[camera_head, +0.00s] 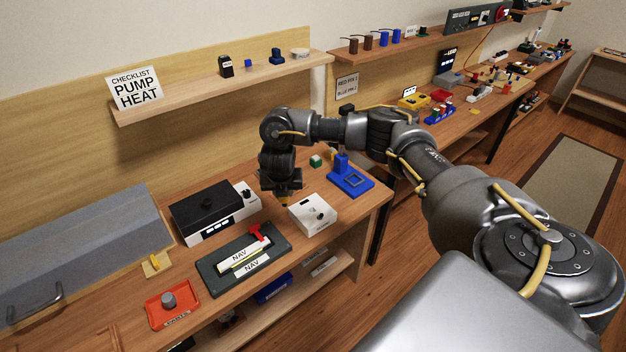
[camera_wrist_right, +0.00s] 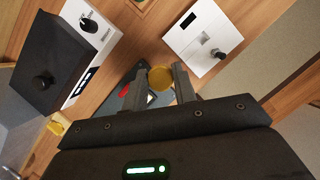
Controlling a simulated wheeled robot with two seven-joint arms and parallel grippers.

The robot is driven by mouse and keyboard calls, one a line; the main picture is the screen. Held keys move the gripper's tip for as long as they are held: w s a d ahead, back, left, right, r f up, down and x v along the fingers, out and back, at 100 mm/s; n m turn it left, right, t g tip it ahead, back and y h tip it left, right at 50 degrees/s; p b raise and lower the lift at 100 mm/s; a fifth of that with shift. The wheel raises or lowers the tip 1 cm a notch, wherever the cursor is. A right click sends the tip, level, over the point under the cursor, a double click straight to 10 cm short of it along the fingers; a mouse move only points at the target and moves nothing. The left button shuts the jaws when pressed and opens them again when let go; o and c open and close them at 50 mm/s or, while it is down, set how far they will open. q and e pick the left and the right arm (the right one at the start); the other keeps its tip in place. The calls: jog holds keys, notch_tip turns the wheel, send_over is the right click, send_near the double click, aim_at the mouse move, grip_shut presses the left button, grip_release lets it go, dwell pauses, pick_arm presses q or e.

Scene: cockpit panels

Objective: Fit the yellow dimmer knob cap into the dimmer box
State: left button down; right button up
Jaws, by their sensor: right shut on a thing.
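My right gripper (camera_head: 283,200) is shut on the yellow knob cap. The round yellow cap (camera_wrist_right: 161,78) shows between the fingertips in the wrist view. A white box (camera_head: 313,214), which seems to be the dimmer box, sits on the bench just right of the gripper. In the wrist view the white box (camera_wrist_right: 190,52) has a dark window, a small light square and a black knob on its top. The cap is apart from the box and above the bench. My left gripper is in neither view.
A dark NAV panel (camera_head: 217,279) with a red piece lies in front of the gripper. A black-topped white box (camera_head: 188,228) stands to the left. A blue fixture (camera_head: 357,186) stands behind the white box. A red tray (camera_head: 168,317) lies at the front left.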

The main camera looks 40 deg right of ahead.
jog(key=s+d+f+n+y, duration=0.1)
jog(key=s+d+n, duration=0.1)
jog(key=d, duration=0.7)
jog(key=shift+d+f+n+t+p, duration=0.15)
jog(key=shift+d+n+t+p, duration=0.2)
jog(key=shift+n, duration=0.45)
jog(key=shift+w, duration=0.2)
notch_tip(320, 180, down, 6)
jog(key=b, duration=0.5)
jog(key=shift+r, duration=0.2)
jog(key=shift+f+b, duration=1.3)
jog(key=shift+f, duration=0.3)
dwell(0.6)
jog(key=o, duration=1)
